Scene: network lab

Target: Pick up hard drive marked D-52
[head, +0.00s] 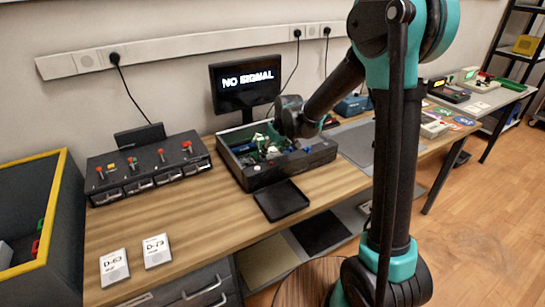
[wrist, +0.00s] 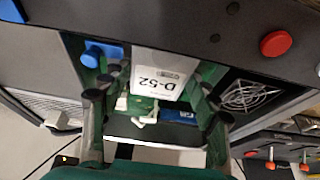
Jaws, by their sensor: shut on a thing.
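The hard drive marked D-52 (wrist: 163,68) shows its white label, tilted, in the wrist view. My gripper (wrist: 158,92) has a finger on each side of the drive and is shut on it. In the head view my gripper (head: 272,140) is low over an open dark case (head: 262,178) with green and white parts inside. The drive cannot be made out there, as my arm and the case parts cover it.
Two white drives, D-63 (head: 114,267) and D-73 (head: 157,251), lie on the wooden table's front left. A black tray (head: 281,200) lies before the case. A dark bay unit (head: 150,170) with red knobs stands left, a monitor (head: 246,85) behind. Table between is bare.

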